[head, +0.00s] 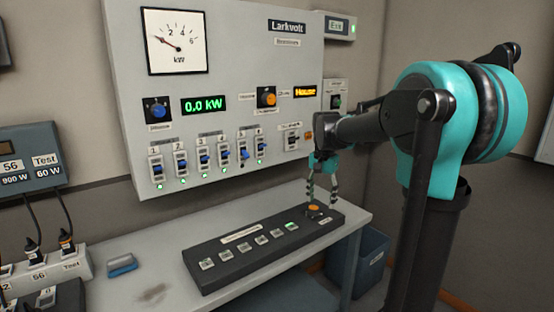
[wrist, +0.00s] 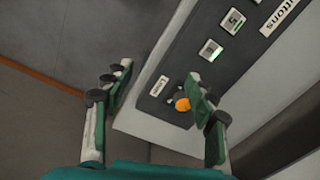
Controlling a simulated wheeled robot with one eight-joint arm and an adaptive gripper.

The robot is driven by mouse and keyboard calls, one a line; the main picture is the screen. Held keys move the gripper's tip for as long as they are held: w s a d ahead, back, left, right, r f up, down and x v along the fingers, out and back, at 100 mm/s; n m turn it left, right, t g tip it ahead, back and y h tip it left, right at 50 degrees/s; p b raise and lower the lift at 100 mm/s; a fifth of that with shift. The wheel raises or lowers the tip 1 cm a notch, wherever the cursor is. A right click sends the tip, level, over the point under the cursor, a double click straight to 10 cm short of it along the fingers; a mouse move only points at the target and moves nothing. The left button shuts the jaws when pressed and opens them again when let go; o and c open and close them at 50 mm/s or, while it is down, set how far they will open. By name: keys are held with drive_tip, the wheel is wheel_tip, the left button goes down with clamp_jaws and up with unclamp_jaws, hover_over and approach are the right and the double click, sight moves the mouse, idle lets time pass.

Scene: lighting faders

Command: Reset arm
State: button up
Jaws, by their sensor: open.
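My gripper (head: 322,190) hangs fingers-down over the right end of the black button box on the bench. Its two fingers are apart and nothing is between them; the wrist view shows the open gripper (wrist: 157,92) too. The orange knob (head: 314,209) at the box's right end is just below the fingertips, and in the wrist view this orange knob (wrist: 182,104) shows beside the right finger. I cannot tell whether the finger touches it. My arm reaches in from the right, in front of the wall.
The button box (head: 255,243) has several square buttons, one lit green. A blue brush (head: 121,265) lies left; a bin (head: 366,255) stands right.

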drive_tip(key=s+d+f+n+t, duration=0.2)
drive_tip(key=s+f+n, duration=0.1)
drive_tip(key=s+f, duration=0.6)
drive_tip(key=s+d+f+n+t, duration=0.2)
drive_tip(key=s+f+n, duration=0.2)
drive_tip(key=s+f, duration=0.6)
drive_tip(key=s, duration=0.4)
drive_tip(key=shift+d, duration=0.1)
